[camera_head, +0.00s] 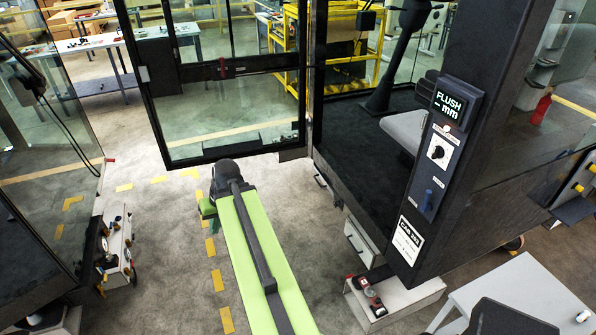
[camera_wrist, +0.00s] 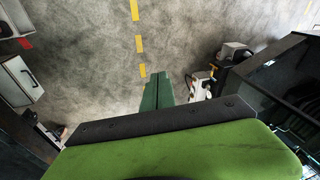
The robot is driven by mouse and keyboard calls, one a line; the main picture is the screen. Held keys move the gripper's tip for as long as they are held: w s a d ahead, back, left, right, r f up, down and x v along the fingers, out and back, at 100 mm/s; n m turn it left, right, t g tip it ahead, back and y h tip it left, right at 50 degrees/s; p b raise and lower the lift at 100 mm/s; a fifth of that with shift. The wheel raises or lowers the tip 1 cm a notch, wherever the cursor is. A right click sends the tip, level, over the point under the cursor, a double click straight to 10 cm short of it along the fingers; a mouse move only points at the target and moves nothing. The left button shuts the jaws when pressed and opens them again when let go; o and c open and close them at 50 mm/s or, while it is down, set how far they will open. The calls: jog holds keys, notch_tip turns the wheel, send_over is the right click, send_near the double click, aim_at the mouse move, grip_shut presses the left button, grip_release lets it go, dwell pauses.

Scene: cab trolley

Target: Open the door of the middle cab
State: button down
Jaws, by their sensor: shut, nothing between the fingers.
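The middle cab (camera_head: 345,125) stands right of centre in the head view, with its dark floor and grey seat (camera_head: 405,128) visible through the doorway. Its black-framed glass door (camera_head: 232,148) stands swung out to the left of the doorway, wide open. A dark crossbar with a small red-marked latch (camera_head: 222,68) runs across the door. My green gripper (camera_wrist: 157,92) is shut and empty over the floor in the wrist view. In the head view it lies below the door's bottom edge, mostly hidden by my wrist, seemingly apart from the door.
A control post with a "FLUSH -- mm" display (camera_head: 452,103) stands right of the doorway. Another glass-sided cab (camera_head: 45,150) and a small equipment trolley (camera_head: 115,250) are at left. A pale table (camera_head: 520,290) is at lower right. Yellow-dashed floor is clear at centre-left.

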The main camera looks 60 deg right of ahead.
jog(key=s+d+r+m+t+h+p, duration=0.15)
jog(key=s+d+r, duration=0.25)
jog(key=s+d, duration=0.45)
jog(key=s+d+r+m+t+h+p, duration=0.1)
jog(key=s+d+r+m+p, duration=0.25)
jog(key=s+d, duration=0.5)
jog(key=s+d+r+m+t+h+p, duration=0.1)
jog(key=s+d+r+t+p, duration=0.1)
jog(key=s+d+r, duration=0.6)
jog(key=w+r+b+x, duration=0.1)
jog(key=b+x, duration=0.7)
jog(key=x, duration=0.8)
jog(key=shift+w+a, duration=0.15)
jog(key=shift+w, duration=0.15)
jog(key=shift+r+g, duration=0.1)
jog(key=shift+g, duration=0.15)
